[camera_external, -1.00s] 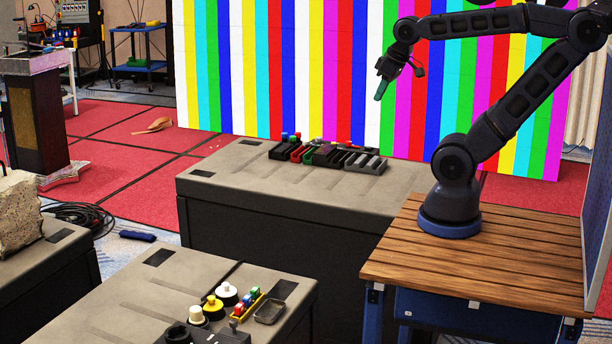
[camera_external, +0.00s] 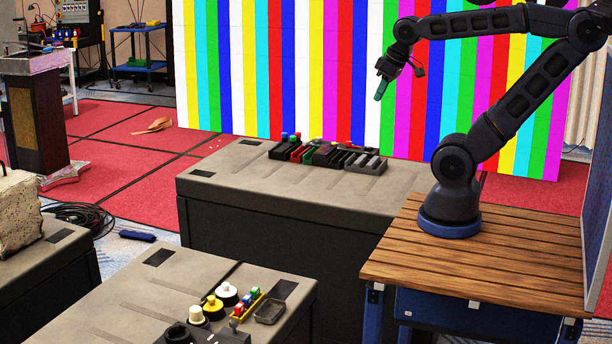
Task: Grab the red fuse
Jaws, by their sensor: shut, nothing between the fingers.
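My gripper (camera_external: 379,96) is shut and empty, pointing down in the air in front of the striped video wall, above the far grey case. A yellow tray (camera_external: 247,312) on the near grey case holds small green, blue and red pieces. One red piece (camera_external: 248,297) sits among them; it is too small to tell for sure that it is the red fuse. Other small red pieces (camera_external: 298,135) show on the row of black blocks on the far case. My gripper is well apart from all of these.
The far case (camera_external: 225,178) carries a row of dark blocks (camera_external: 365,163). On the near case (camera_external: 140,285) stand white and yellow round pieces (camera_external: 213,307) and a small dark tray (camera_external: 270,311). My arm stands on a wooden table (camera_external: 480,265). Much of both case tops is clear.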

